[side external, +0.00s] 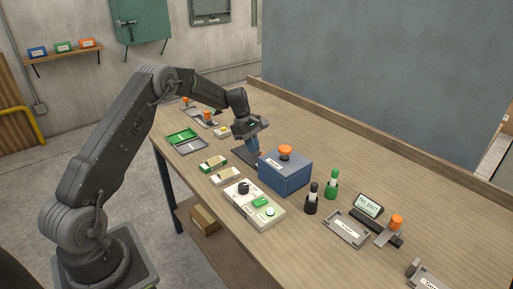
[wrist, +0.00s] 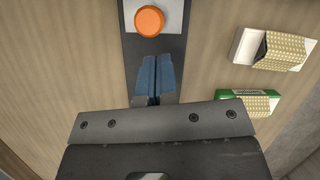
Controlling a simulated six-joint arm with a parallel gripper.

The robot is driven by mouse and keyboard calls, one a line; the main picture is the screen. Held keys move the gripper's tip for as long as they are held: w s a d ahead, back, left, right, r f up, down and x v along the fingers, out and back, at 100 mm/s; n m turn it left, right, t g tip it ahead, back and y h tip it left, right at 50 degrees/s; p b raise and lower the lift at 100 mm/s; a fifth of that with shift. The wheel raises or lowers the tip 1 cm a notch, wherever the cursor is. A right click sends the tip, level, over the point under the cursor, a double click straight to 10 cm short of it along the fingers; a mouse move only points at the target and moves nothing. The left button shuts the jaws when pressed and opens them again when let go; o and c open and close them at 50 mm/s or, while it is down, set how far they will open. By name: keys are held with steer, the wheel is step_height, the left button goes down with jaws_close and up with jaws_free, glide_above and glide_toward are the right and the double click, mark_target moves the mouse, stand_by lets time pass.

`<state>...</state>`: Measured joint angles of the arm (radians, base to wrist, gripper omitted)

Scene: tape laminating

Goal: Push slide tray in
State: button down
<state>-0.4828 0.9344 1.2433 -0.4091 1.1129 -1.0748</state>
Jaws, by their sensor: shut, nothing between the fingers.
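The blue box (side external: 285,174) stands on the table with an orange knob (side external: 285,150) on top and a white label on its front. A dark flat strip, seemingly the slide tray (side external: 241,157), lies at its left side, partly hidden by my gripper. My gripper (side external: 254,153) points down beside the box, over the strip. In the wrist view its blue fingers (wrist: 155,76) are together and empty, above a dark strip (wrist: 135,55). An orange knob (wrist: 149,21) on a pale plate sits ahead of them. I cannot tell whether the fingertips touch the tray.
Black and green bottles (side external: 331,185) and a grey fixture (side external: 347,229) stand to the right. Free table lies behind the box.

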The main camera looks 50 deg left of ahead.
steer(key=shift+s+a, duration=0.2)
steer(key=shift+a, duration=0.95)
steer(key=v, duration=0.9)
steer(key=shift+r, duration=0.2)
steer(key=c, duration=1.8)
jaws_free()
steer(key=shift+r, duration=0.25)
steer(key=o, duration=0.6)
steer(key=d+n, duration=0.1)
steer(key=d+r+n+t, duration=0.1)
steer(key=d, duration=0.1)
steer(key=d+r+n, duration=0.1)
steer(key=d, duration=0.1)
steer(key=shift+s+r+n+y, duration=0.1)
steer(key=shift+s+n+y, duration=0.2)
steer(key=shift+s+n, duration=0.1)
steer(key=shift+o, duration=0.9)
steer(key=shift+d+n+t, duration=0.3)
steer(key=shift+o, duration=0.7)
steer(key=shift+d, duration=0.15)
steer(key=x, duration=1.3)
steer(key=shift+w+f, duration=0.15)
steer(key=shift+f, duration=0.2)
jaws_close()
